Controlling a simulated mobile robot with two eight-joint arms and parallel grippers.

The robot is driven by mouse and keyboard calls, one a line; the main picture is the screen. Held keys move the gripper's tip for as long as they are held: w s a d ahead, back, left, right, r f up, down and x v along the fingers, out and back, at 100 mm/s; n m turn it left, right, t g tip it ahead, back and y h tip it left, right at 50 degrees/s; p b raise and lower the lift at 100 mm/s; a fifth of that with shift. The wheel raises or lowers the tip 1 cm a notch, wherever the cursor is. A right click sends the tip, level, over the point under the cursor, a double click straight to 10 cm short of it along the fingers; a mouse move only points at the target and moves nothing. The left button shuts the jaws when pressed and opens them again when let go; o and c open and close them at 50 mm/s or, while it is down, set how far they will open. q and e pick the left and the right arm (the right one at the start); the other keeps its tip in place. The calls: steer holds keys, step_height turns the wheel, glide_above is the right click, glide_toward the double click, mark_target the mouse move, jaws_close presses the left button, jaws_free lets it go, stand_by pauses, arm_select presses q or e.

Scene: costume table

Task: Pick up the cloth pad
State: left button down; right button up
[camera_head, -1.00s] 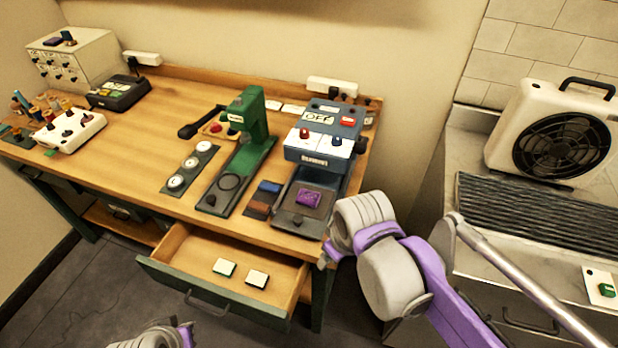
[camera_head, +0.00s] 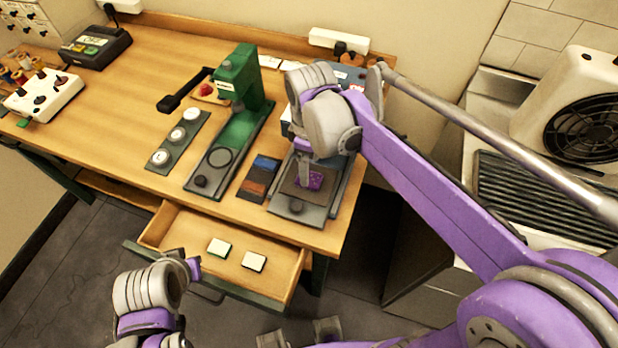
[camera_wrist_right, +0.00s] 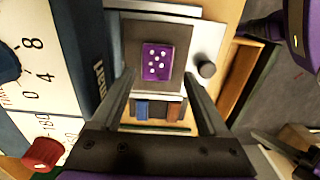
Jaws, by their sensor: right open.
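A purple cloth pad with pale dots (camera_wrist_right: 157,62) lies on the dark square plate of the blue press (camera_wrist_right: 180,30). The pad (camera_head: 312,181) is partly hidden by my right gripper in the head view. My right gripper (camera_wrist_right: 160,85) is open and empty, its two fingers pointing towards the pad, which shows between and beyond the tips. In the head view my right gripper (camera_head: 305,170) is in front of the press, over its plate. I cannot tell the exact gap to the pad. My left gripper (camera_head: 190,268) is low in front of the drawer, its jaws unclear.
A tray with blue and brown pads (camera_head: 257,180) sits left of the plate. A green press (camera_head: 238,110) stands further left. The open drawer (camera_head: 165,228) holds two pale pads. The press body and a dial panel (camera_wrist_right: 35,80) are close beside my right gripper.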

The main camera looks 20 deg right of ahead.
steer(key=shift+w+f, duration=0.15)
steer(key=shift+f, duration=0.25)
step_height(320, 180, down, 4)
steer(key=shift+w+f, duration=0.15)
steer(key=shift+f, duration=0.1)
steer(key=c, duration=1.1)
steer(key=shift+r, duration=0.1)
